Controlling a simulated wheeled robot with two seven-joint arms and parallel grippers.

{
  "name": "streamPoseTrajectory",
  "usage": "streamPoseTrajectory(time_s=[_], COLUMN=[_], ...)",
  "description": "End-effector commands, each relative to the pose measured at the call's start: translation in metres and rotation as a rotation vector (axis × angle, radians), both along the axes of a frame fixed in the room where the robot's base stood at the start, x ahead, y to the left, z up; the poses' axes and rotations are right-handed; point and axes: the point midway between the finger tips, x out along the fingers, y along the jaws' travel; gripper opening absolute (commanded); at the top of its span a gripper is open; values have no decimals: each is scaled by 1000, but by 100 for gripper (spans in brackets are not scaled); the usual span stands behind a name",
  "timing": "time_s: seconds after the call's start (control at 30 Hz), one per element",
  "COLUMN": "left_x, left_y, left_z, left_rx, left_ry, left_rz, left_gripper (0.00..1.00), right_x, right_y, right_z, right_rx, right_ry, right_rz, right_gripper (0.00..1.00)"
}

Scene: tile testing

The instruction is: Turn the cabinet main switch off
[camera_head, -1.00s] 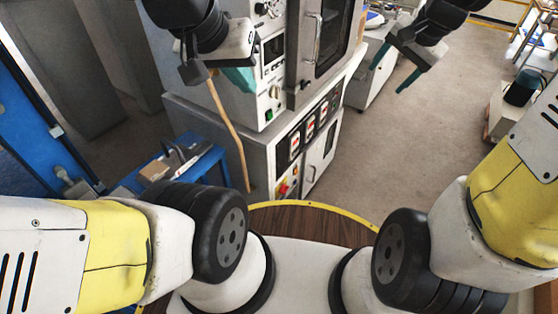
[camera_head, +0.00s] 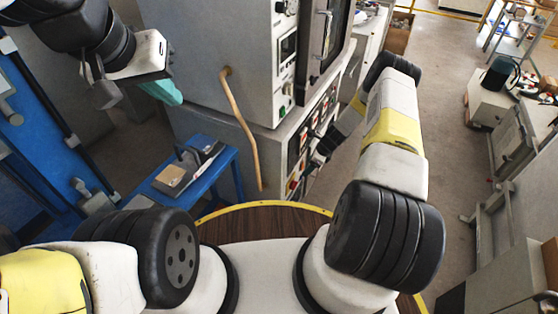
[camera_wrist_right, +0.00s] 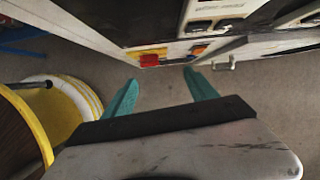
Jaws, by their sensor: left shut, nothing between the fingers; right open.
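The main switch, a red handle on a yellow plate, sits low on the front of the grey cabinet (camera_head: 270,150). The switch shows in the head view (camera_head: 292,185) and at the top of the right wrist view (camera_wrist_right: 152,60). My right gripper (camera_wrist_right: 160,78) is open and empty, its teal fingers apart just short of the cabinet front. The switch lies past the left finger's tip, apart from it as far as I can tell. In the head view that gripper is largely hidden by its arm. My left gripper (camera_head: 165,93) is shut and empty, away to the left.
An orange-red element (camera_wrist_right: 199,50) sits right of the switch. A tan rod (camera_head: 240,125) leans on the cabinet's side. A blue table (camera_head: 205,180) with a box and metal parts stands to the left. Floor right of my right arm is clear up to a bench (camera_head: 510,145).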

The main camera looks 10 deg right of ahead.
Motion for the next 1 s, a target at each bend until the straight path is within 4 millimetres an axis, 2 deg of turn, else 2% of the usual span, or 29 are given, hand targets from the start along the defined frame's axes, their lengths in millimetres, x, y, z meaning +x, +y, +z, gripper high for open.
streamPoseTrajectory(time_s=[0.03,0.1,0.37,0.6,0.8,1.0], left_x=[0,0,0,0,0,0], left_y=[0,0,0,0,0,0], left_z=[0,0,0,0,0,0], left_rx=[0,0,0,0,0,0], left_ry=[0,0,0,0,0,0], left_rz=[0,0,0,0,0,0], left_gripper=[0,0,0,0,0,0], right_x=[-7,-13,-14,-6,-1,0], right_y=[1,1,7,21,26,27], right_z=[-19,-35,-64,-100,-117,-119], right_rx=[12,22,31,30,31,31], right_ry=[20,37,50,50,49,49], right_rz=[-38,-78,-111,-108,-108,-108], right_gripper=[66,66,66,66,66,66])
